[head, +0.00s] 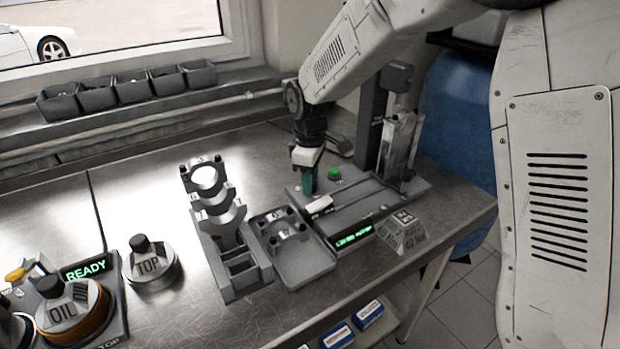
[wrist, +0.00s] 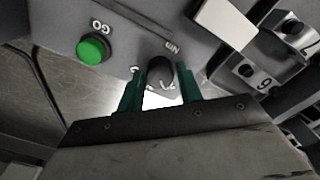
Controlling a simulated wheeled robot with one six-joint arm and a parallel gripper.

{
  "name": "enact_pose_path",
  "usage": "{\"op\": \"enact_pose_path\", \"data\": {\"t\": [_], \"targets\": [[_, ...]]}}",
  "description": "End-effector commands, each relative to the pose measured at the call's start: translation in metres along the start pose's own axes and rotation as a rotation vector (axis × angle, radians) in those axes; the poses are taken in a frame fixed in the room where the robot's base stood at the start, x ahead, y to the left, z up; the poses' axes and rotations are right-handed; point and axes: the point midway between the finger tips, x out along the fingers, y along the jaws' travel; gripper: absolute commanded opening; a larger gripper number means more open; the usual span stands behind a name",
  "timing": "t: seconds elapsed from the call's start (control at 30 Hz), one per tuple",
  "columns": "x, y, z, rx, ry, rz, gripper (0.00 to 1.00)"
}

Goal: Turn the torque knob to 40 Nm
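In the head view my gripper (head: 306,183) points down at the station's left rear, and the knob is hidden there. A green display (head: 354,237) on the station's front edge is lit, but its text is too small to read surely.
A green GO button (wrist: 92,49) is close left of the fingers; it also shows in the head view (head: 334,173). A white lever-like piece (wrist: 225,22) lies to the right. Grey bearing fixtures (head: 238,272) stand to the left.

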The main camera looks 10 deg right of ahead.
Motion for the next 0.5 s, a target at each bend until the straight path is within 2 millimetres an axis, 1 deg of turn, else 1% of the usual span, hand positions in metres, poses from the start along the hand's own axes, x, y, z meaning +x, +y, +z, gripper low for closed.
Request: {"op": "enact_pose_path", "data": {"t": [0.03, 0.07, 0.1, 0.33, 0.5], "targets": [[-0.0001, 0.0000, 0.0000, 0.000, 0.000, 0.000, 0.21], [-0.0001, -0.0001, 0.0000, 0.000, 0.000, 0.000, 0.12], [-0.0001, -0.0001, 0.0000, 0.000, 0.000, 0.000, 0.06], [-0.0002, -0.0001, -0.0001, 0.009, 0.000, 0.000, 0.07], [-0.0002, -0.0001, -0.0001, 0.057, -0.002, 0.000, 0.07]]}}
